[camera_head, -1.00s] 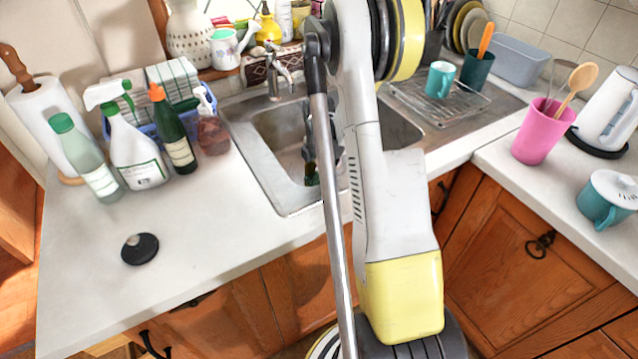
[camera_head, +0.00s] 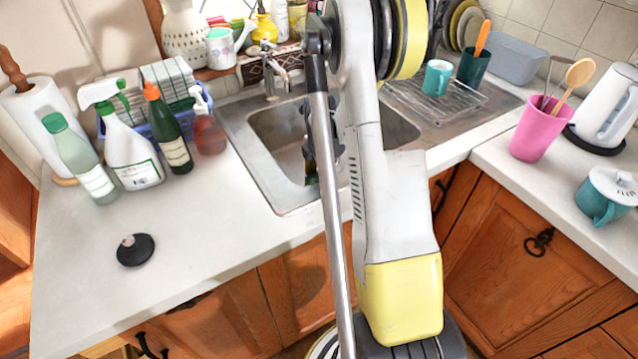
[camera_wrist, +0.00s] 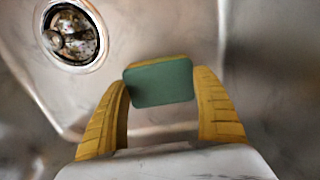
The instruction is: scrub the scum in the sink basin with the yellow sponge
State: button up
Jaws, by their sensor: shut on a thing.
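The sponge (camera_wrist: 160,83) shows in the wrist view as a green pad with a thin yellow edge. My gripper (camera_wrist: 163,92) is shut on it, with a yellow finger on each side. The metal sink basin (camera_head: 276,133) is in the middle of the head view, partly behind my arm. In the wrist view the sponge is over the basin floor (camera_wrist: 150,35), to the right of the drain (camera_wrist: 72,36). I cannot tell whether it touches the floor. No patch of scum can be made out clearly; dark bits show in the drain.
A tap (camera_head: 279,70) stands behind the basin. Bottles (camera_head: 168,128) and a paper roll (camera_head: 40,118) stand left; a black plug (camera_head: 135,250) lies on the left counter. A drying rack (camera_head: 450,104), pink cup (camera_head: 540,128) and kettle (camera_head: 608,115) are right. The front left counter is mostly clear.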

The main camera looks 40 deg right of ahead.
jog(key=shift+w+a+f, duration=0.15)
jog(key=shift+w+a, duration=0.05)
jog(key=shift+a, duration=0.75)
jog(key=shift+s+d, duration=0.2)
jog(key=shift+d, duration=0.9)
jog(key=shift+w+a+b, duration=0.2)
jog(key=shift+a+b, duration=0.25)
jog(key=shift+a, duration=0.6)
jog(key=shift+d, duration=0.45)
jog(key=shift+w+d, duration=0.15)
jog(key=shift+w, duration=0.3)
jog(key=shift+s+a+b, duration=0.25)
jog(key=shift+s+b, duration=0.05)
jog(key=shift+s, duration=0.8)
jog(key=shift+w+d, duration=0.15)
jog(key=shift+w, duration=0.4)
jog(key=shift+w+d, duration=0.15)
jog(key=shift+w, duration=0.4)
jog(key=shift+s+a, duration=0.15)
jog(key=shift+s, duration=0.4)
jog(key=shift+s+a, duration=0.15)
jog(key=shift+s, duration=0.4)
jog(key=shift+w+d, duration=0.15)
jog(key=shift+w, duration=0.4)
jog(key=shift+r+p, duration=2.6)
jog(key=shift+r, duration=1.75)
